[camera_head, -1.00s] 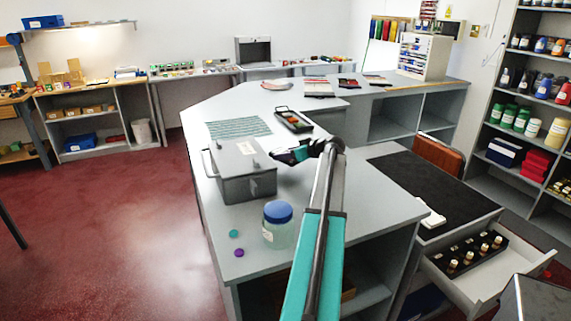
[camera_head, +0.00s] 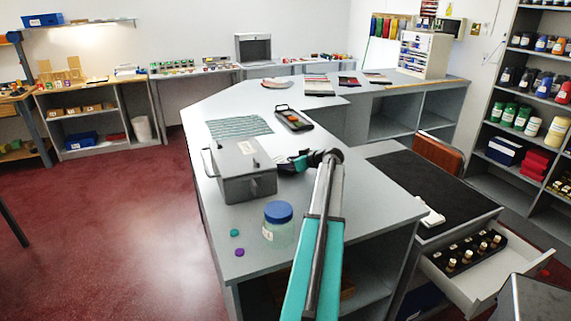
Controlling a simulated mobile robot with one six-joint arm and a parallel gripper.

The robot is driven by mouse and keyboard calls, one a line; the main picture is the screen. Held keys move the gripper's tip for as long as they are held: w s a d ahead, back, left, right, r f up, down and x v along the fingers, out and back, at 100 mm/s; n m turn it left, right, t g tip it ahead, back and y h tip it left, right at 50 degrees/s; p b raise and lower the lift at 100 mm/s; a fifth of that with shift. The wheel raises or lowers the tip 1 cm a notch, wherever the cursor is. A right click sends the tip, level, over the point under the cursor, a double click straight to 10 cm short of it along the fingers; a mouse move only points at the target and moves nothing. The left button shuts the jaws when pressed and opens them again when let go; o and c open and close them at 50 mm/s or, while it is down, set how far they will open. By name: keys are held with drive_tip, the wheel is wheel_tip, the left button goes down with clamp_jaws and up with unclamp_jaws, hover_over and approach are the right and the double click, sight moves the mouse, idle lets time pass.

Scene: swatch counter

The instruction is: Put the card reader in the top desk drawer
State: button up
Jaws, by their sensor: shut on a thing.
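My gripper (camera_head: 288,164) is over the grey counter (camera_head: 345,205), just right of a grey metal box (camera_head: 247,186). It is shut on a small dark thing, partly hidden by the fingers; I cannot tell for sure that it is the card reader. The desk (camera_head: 407,183) with a dark top stands right of the counter. Its top drawer (camera_head: 463,287) is pulled open and holds a black rack of small bottles (camera_head: 464,252) toward the back. A small white device (camera_head: 431,216) lies at the desk's front edge, above the drawer.
A blue-lidded jar (camera_head: 278,222) and two small discs, teal (camera_head: 235,233) and purple (camera_head: 239,252), are on the near counter. A black tray (camera_head: 293,121) and a striped mat (camera_head: 239,127) lie behind the box. A brown chair (camera_head: 439,154) stands behind the desk.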

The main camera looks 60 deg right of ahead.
drive_tip(key=shift+f, duration=0.1)
idle(0.3)
drive_tip(key=o, duration=1.2)
drive_tip(key=shift+o, duration=0.2)
drive_tip(key=shift+r, duration=0.2)
drive_tip(key=shift+s+a, duration=0.1)
drive_tip(key=shift+s, duration=0.25)
drive_tip(key=b+v, duration=0.3)
drive_tip(key=v, duration=0.8)
drive_tip(key=shift+s+a+r, duration=0.1)
